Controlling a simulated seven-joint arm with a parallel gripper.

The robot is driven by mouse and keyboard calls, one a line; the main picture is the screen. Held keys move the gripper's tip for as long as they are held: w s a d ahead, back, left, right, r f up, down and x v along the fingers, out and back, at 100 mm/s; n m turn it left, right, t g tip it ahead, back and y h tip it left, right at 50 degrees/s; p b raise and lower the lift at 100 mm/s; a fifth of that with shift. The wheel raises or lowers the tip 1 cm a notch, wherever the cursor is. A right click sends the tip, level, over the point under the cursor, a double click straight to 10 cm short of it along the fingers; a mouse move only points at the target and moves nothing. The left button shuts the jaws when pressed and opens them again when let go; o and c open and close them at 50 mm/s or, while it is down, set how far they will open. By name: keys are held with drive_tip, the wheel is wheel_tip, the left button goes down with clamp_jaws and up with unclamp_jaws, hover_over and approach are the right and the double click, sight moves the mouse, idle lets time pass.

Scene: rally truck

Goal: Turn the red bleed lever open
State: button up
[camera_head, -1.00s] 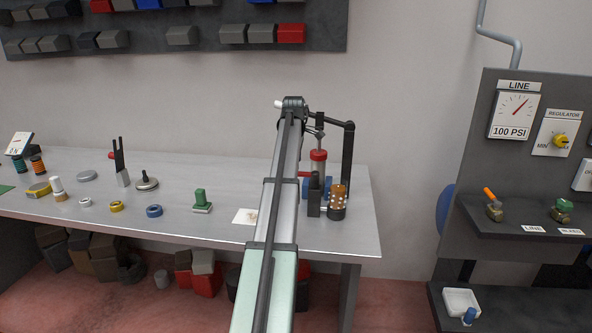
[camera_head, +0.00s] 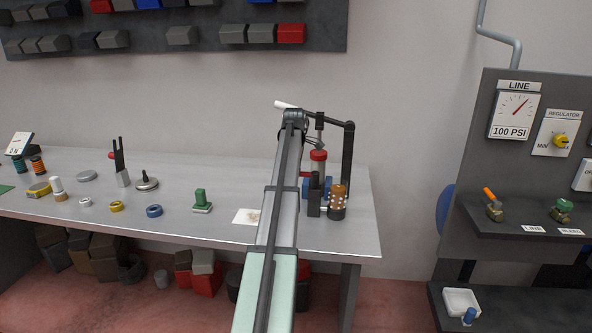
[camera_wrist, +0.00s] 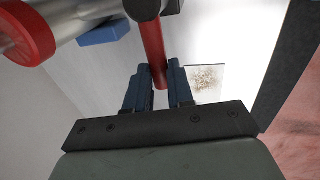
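The red bleed lever (camera_wrist: 153,45) is a red rod that comes down from the top of the wrist view. Its end lies between the two dark blue fingers of my gripper (camera_wrist: 160,86). The fingers are close together, with the rod filling the narrow gap, so my gripper looks shut on it. In the camera_head view a short bit of the red lever (camera_head: 305,174) shows left of the red-capped cylinder (camera_head: 318,162). My arm hides the gripper there. A red ring (camera_wrist: 27,34) on a grey cylinder shows at the wrist view's upper left.
A black post (camera_head: 347,165) and a copper-brown cylinder (camera_head: 338,200) stand close on the right of the workbench (camera_head: 230,225). A stained white sheet (camera_head: 246,216) lies left of my arm. A green-topped part (camera_head: 201,200) and several rings lie further left.

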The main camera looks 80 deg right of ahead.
clamp_jaws()
drive_tip(key=shift+a, duration=0.15)
drive_tip(key=s+a+n+t+y, duration=0.1)
drive_tip(key=s+a+n, duration=0.5)
drive_tip(key=n, duration=1)
drive_tip(key=shift+s+t+y, duration=0.15)
drive_tip(key=shift+t+y, duration=0.25)
drive_tip(key=shift+t, duration=0.2)
drive_tip(key=shift+n, duration=0.3)
